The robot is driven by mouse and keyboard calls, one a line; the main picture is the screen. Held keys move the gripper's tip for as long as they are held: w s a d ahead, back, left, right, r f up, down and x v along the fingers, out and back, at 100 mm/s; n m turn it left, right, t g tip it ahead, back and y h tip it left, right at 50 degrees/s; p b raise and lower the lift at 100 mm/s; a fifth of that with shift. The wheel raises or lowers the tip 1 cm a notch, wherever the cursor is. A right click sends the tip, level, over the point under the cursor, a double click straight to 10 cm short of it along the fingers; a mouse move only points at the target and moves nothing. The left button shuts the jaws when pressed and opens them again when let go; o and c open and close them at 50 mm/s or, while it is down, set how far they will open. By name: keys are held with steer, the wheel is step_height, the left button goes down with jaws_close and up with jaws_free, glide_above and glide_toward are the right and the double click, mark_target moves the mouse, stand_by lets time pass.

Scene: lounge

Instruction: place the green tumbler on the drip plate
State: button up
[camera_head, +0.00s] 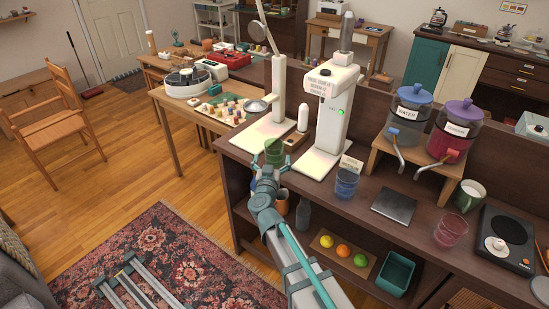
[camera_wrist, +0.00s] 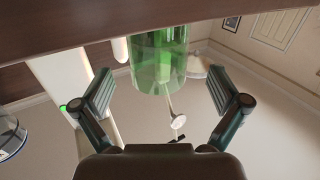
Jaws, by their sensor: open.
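The green tumbler (camera_head: 275,151) stands upright at the counter's front left edge, by the white machine base. In the wrist view, where the counter appears at the top, the tumbler (camera_wrist: 159,62) is centred between the spread fingers, with clear gaps on both sides. My gripper (camera_head: 266,176) is open and empty, just in front of the tumbler at the counter edge; it also shows in the wrist view (camera_wrist: 161,86). The dark, square, flat plate, apparently the drip plate (camera_head: 393,206), lies bare on the counter to the right, in front of the dispenser taps.
A blue tumbler (camera_head: 346,183) stands between the green tumbler and the plate. A tall white machine (camera_head: 334,120) rises behind. The dispensers' stand (camera_head: 415,165) is behind the plate.

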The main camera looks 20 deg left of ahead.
mark_target(274, 143)
steer(key=x, duration=0.5)
steer(key=shift+d+f, duration=0.1)
steer(key=shift+c, duration=0.4)
steer(key=c, duration=1.4)
steer(key=shift+r, duration=0.65)
step_height(274, 143, up, 2)
steer(key=shift+r+p, duration=0.15)
steer(key=shift+p, duration=0.35)
steer(key=s+d+r+p, duration=0.1)
steer(key=s+d+r, duration=0.1)
steer(key=s+r, duration=0.1)
steer(key=s+d+r+p, duration=0.1)
steer(key=s+d+r, duration=0.2)
steer(key=s, duration=0.2)
steer(key=s+d+r, duration=0.2)
steer(key=s+r, duration=0.1)
steer(key=s, duration=0.1)
steer(key=shift+d+r+p, duration=0.25)
steer(key=shift+p, duration=0.15)
